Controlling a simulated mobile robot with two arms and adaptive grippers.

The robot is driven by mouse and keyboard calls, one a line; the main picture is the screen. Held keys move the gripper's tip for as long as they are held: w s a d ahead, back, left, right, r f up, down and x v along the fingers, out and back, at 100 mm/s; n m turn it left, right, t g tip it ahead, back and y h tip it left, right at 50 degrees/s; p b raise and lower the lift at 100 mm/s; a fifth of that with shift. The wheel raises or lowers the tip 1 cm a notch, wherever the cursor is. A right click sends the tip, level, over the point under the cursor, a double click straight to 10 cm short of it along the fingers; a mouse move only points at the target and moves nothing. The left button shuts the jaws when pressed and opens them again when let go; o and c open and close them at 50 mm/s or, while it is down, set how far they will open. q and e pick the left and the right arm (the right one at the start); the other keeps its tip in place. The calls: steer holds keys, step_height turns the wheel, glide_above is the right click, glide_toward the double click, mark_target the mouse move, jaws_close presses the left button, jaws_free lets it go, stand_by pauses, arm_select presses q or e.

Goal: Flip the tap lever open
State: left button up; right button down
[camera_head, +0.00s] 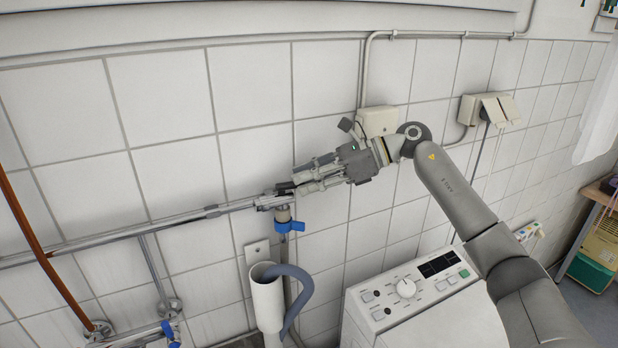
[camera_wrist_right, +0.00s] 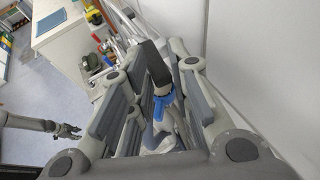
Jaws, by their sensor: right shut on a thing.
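The tap sits at the right end of the grey wall pipe (camera_head: 180,216), with a blue fitting (camera_head: 290,226) just below the fingertips. My right gripper (camera_head: 286,192) comes in from the right and is shut at the top of the tap, on the tap lever. The fingers hide most of the lever, so its angle cannot be told. In the wrist view the fingers (camera_wrist_right: 160,90) stand either side of a dark grey piece (camera_wrist_right: 153,60) and the blue fitting (camera_wrist_right: 163,103). My left gripper (camera_wrist_right: 68,130) is small in that view, away from the tap; its jaw state is unclear.
A white drain pipe (camera_head: 267,300) with a grey hose (camera_head: 304,290) stands below the tap. A washing machine (camera_head: 425,315) is to the right, under my right arm. A brown pipe (camera_head: 40,250) and a lower blue-handled valve (camera_head: 168,329) are at the left.

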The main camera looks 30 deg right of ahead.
steer(key=shift+r, duration=0.15)
steer(key=c, duration=1.4)
jaws_free()
steer(key=shift+w+a, duration=0.1)
steer(key=shift+o, duration=0.2)
steer(key=v, duration=1.2)
